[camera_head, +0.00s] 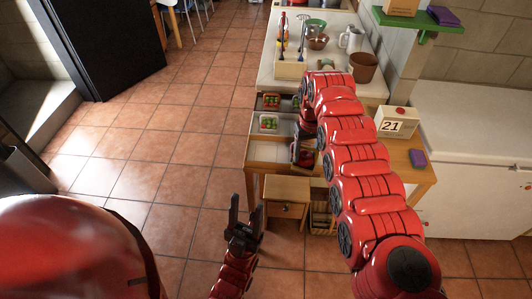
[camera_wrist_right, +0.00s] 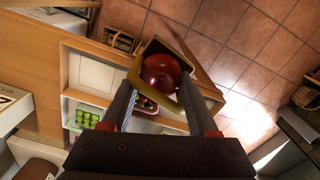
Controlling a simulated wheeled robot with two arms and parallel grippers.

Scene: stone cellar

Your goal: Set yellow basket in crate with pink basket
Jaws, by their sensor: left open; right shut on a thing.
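My right gripper (camera_wrist_right: 158,86) is shut on the yellow basket (camera_wrist_right: 167,101), whose rim shows between the fingers. A shiny dark red round thing (camera_wrist_right: 162,72) sits inside this basket. Below it in the wrist view, partly hidden by the fingers, is a pink-rimmed basket (camera_wrist_right: 146,103). The light-bottomed wooden crate (camera_wrist_right: 97,74) lies beneath and left of the held basket. In the head view, the crate (camera_head: 266,152) is beside my right gripper, which my arm largely hides. My left gripper (camera_head: 246,220) is open and empty over the floor, before the wooden table.
A basket of green round things (camera_head: 268,123) and another small basket (camera_head: 271,101) stand farther back. A calendar block (camera_head: 397,123) and purple item (camera_head: 418,158) are at the right. A small drawer (camera_head: 287,196) is below the table.

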